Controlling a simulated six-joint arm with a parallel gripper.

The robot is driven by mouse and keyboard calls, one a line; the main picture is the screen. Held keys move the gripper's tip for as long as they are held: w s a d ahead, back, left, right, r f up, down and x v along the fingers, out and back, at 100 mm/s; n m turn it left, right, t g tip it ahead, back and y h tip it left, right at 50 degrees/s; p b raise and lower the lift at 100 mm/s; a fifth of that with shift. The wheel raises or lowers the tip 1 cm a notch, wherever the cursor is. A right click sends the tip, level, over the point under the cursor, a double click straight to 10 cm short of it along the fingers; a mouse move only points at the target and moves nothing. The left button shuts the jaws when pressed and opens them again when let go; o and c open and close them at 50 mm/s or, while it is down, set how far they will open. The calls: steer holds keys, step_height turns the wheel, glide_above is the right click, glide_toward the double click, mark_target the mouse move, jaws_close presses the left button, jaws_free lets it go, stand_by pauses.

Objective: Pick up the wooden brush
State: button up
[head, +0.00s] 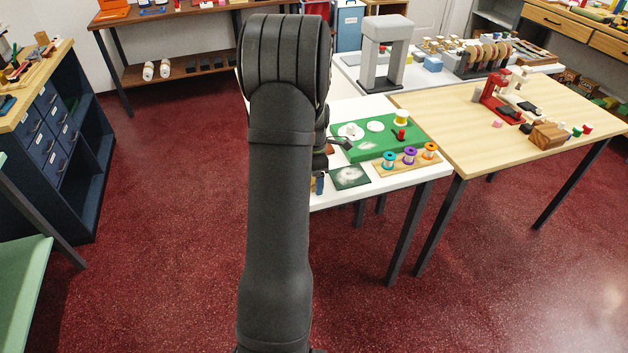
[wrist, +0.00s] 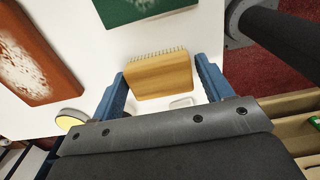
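The wooden brush (wrist: 158,77) shows in the wrist view as a pale wood block with a row of short bristles along its far edge. It lies over the white counter (wrist: 105,65). My gripper (wrist: 160,66) is open, with one blue finger on each side of the brush. The fingertips look close to its two ends; whether they touch is hard to tell. In the head view, my arm hides the brush and most of my gripper; a bit of blue finger (head: 319,184) shows beside the arm.
A dark green swatch (wrist: 130,10) lies beyond the brush, and a rusty-red board (wrist: 33,55) with white smears is at left. A yellow-topped round thing (wrist: 70,120) is near my left finger. In the head view, a green board (head: 380,143) and a spool rack (head: 409,163) share the counter.

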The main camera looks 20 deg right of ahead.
steer(key=c, duration=0.7)
steer(key=shift+r, duration=0.45)
steer(key=r, duration=0.3)
steer(key=shift+s+d+r, duration=0.25)
steer(key=shift+r, duration=0.15)
steer(key=s+d+r, duration=0.2)
steer(key=s, duration=0.1)
steer(key=s+d+r, duration=0.2)
steer(key=s, duration=0.1)
steer(key=s+d+r, duration=0.2)
steer(key=s, duration=0.1)
steer(key=shift+d+r, duration=0.15)
